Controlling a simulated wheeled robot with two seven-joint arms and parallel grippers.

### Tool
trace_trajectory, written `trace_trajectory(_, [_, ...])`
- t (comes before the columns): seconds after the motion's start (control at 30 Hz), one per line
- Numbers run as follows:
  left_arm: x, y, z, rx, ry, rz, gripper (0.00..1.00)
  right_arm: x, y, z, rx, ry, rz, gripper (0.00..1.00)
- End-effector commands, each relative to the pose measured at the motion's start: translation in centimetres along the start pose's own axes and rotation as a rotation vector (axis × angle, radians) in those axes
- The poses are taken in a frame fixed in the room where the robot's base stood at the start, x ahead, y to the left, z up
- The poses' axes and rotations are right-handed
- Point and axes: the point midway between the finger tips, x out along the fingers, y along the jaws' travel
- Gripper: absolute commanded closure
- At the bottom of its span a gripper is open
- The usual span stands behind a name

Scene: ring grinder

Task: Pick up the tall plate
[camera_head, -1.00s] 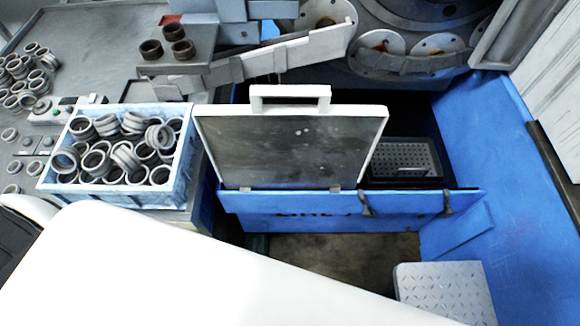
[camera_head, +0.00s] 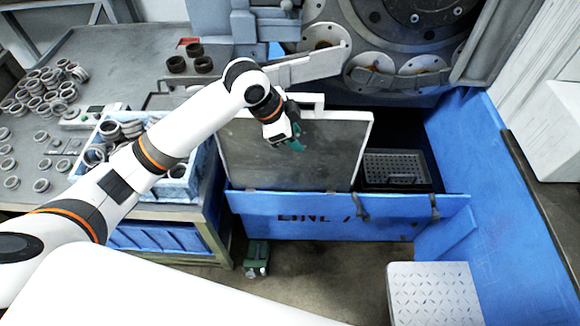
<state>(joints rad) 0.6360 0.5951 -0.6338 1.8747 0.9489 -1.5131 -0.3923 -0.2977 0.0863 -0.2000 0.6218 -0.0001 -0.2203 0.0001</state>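The tall plate (camera_head: 325,160) is a dark grey panel with a white rim and a white handle (camera_head: 318,103) on top. It stands tilted at the front edge of the blue bin (camera_head: 300,213) marked "LINE". My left gripper (camera_head: 296,143) is in front of the plate's upper part, just below the handle, with green at its tip. It hides part of the plate and the handle's left side. I cannot tell whether it touches the plate or whether its fingers are apart. My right gripper is not in view.
A blue crate of metal rings (camera_head: 118,130) is on the table at left, partly hidden by my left arm. Loose rings lie behind it. A black perforated tray (camera_head: 398,168) sits in the bin, right of the plate. A patterned metal step (camera_head: 435,290) is at lower right.

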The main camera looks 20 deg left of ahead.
Motion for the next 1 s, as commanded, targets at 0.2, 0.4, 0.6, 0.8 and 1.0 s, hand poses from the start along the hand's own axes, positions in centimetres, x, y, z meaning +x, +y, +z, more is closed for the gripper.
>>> trace_trajectory(0.2, [-6.5,4.5,1.3,0.113,0.035,0.005,0.6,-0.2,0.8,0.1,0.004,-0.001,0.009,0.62])
trace_trajectory(0.4, [-12.0,7.6,1.8,0.16,0.045,0.002,0.6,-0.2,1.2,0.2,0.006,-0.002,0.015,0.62])
trace_trajectory(0.6, [-12.9,8.4,1.9,0.165,0.041,-0.003,0.6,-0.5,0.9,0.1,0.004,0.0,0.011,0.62])
trace_trajectory(0.8, [-9.5,8.4,1.9,0.164,0.041,-0.006,0.6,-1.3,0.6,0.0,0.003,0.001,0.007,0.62])
trace_trajectory(1.0, [-7.1,8.4,1.7,0.164,0.04,-0.002,0.6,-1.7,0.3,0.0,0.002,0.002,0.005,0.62])
